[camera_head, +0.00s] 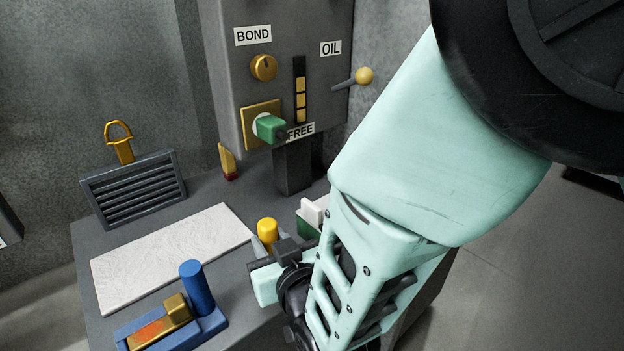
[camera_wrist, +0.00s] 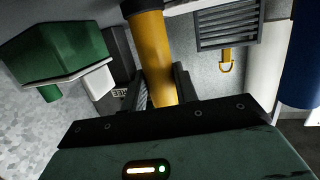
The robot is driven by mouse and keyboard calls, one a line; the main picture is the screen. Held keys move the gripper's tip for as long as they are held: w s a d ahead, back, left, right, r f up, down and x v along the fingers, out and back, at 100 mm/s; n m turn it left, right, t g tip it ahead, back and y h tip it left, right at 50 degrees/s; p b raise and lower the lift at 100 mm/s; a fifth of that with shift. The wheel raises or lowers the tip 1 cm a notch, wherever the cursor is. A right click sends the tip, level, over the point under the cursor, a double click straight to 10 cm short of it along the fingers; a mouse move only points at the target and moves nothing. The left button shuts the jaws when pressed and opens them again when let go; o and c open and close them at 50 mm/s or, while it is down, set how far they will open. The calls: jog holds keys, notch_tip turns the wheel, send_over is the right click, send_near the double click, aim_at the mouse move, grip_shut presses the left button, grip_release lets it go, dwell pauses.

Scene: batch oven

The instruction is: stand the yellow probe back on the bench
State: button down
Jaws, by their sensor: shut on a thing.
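The yellow probe (camera_head: 267,231) shows its rounded top just above my gripper (camera_head: 272,266) in the head view. In the wrist view the probe (camera_wrist: 152,50) runs as a yellow rod between the two dark fingers of my gripper (camera_wrist: 162,88), which is shut on it. A dark band shows near the rod's top end in that view. The probe is over the front part of the grey bench (camera_head: 235,312). My gripper hides its lower part in the head view, so I cannot tell whether it touches the bench.
A white textured mat (camera_head: 170,258) lies to the left. A blue holder with a blue post (camera_head: 197,288) stands front left. A green box (camera_head: 306,228) with a white piece is close behind my gripper. A slatted vent (camera_head: 133,190) and the control box (camera_head: 285,85) stand at the back.

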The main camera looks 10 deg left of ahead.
jog(key=shift+f+b, duration=0.4)
jog(key=shift+f, duration=0.05)
jog(key=c, duration=1)
grip_release()
